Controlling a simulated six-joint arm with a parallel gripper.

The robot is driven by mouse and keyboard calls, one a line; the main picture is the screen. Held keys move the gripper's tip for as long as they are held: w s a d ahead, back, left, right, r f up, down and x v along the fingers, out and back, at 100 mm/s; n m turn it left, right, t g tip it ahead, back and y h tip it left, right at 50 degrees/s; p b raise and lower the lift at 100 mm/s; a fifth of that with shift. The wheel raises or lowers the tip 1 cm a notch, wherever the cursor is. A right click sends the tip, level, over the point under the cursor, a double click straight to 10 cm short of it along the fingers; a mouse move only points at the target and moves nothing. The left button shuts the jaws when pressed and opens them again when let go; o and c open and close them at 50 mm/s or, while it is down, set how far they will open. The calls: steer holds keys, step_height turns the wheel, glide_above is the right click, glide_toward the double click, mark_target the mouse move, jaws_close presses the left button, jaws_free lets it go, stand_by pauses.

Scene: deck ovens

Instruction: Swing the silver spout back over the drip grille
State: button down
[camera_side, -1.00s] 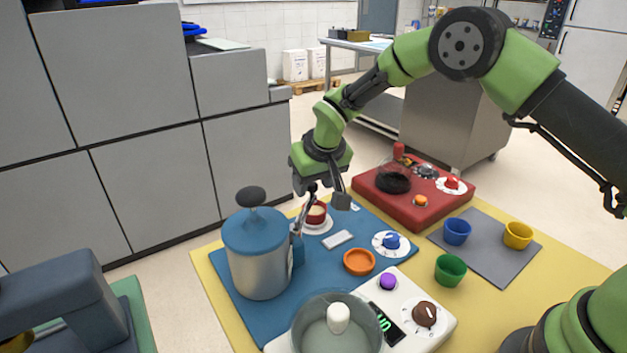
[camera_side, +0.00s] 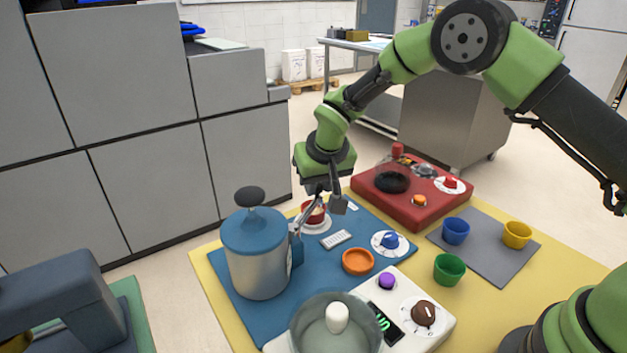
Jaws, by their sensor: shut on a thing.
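The silver urn (camera_side: 262,272) with a blue lid and black knob stands on a blue mat at the left. Its thin silver spout (camera_side: 303,218) leaves the right side and slants up and right to my gripper (camera_side: 321,196). My gripper is shut on the spout's outer end, and the fingers partly hide it. The drip grille, a small pale slotted plate (camera_side: 337,239), lies flat on the mat, in front of and a little right of the gripper. The spout's end appears behind it in the picture, not over it.
A red cup (camera_side: 313,209) on a white disc sits close behind the spout. An orange dish (camera_side: 358,262) and a blue dial (camera_side: 390,241) lie to the right. A glass bowl (camera_side: 336,325) on a white scale stands in front. A red unit (camera_side: 412,207) is behind right.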

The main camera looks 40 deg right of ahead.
steer(key=shift+s+d+m+g+h, duration=0.2)
steer(key=shift+s+m+h, duration=0.15)
steer(key=shift+s+m, duration=0.6)
steer(key=shift+s+d+m+g+h, duration=0.25)
steer(key=shift+s+m, duration=0.45)
steer(key=shift+m, duration=0.4)
steer(key=shift+s+d+m+g+h, duration=0.15)
steer(key=shift+s+m+h, duration=0.25)
steer(key=shift+s+m, duration=0.55)
steer(key=shift+w, duration=0.1)
steer(key=c, duration=0.9)
jaws_free()
steer(key=shift+c, duration=0.2)
steer(key=v, duration=1)
